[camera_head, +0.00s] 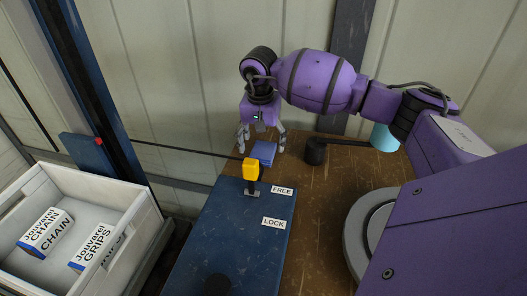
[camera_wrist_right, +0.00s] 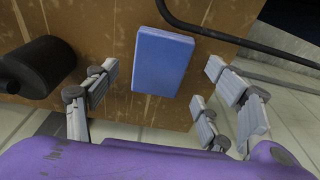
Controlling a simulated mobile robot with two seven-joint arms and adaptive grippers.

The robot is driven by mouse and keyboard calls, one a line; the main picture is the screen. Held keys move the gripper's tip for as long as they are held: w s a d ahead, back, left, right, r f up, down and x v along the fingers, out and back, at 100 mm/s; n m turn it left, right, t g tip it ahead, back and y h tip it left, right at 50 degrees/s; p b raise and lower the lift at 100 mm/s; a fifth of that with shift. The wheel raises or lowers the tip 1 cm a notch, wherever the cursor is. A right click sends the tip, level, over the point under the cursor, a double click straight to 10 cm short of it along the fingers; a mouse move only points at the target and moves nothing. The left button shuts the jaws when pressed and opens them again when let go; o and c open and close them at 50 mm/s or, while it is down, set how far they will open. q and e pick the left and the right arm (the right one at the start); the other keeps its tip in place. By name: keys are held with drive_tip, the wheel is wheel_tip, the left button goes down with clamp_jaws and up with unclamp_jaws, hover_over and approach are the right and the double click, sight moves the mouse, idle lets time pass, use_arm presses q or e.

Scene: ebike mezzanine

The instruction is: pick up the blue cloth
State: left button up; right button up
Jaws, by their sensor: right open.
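The blue cloth (camera_head: 264,152) is a folded flat rectangle lying on the brown wooden top, near its far edge. It also shows in the right wrist view (camera_wrist_right: 162,62), upper middle. My right gripper (camera_head: 262,143) hangs above it with fingers spread to either side. In the right wrist view my right gripper (camera_wrist_right: 165,95) is open and empty, with the cloth lying beyond and between the fingers, seemingly untouched. My left gripper is not in view.
A blue panel (camera_head: 232,235) with FREE and LOCK labels and a yellow-topped lever (camera_head: 251,170) stands just in front of the cloth. A black knob-ended handle (camera_head: 316,152) lies to its right. A pale crate (camera_head: 120,190) with boxes is left.

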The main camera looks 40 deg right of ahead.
sight(263, 150)
wheel_tip(263, 150, down, 2)
drive_tip(key=shift+w+d+f, duration=0.15)
drive_tip(key=shift+f, duration=0.05)
drive_tip(key=c, duration=1.2)
wheel_tip(263, 150, up, 10)
drive_tip(key=shift+r+b, duration=0.1)
drive_tip(key=shift+b, duration=0.35)
drive_tip(key=shift+c, duration=0.3)
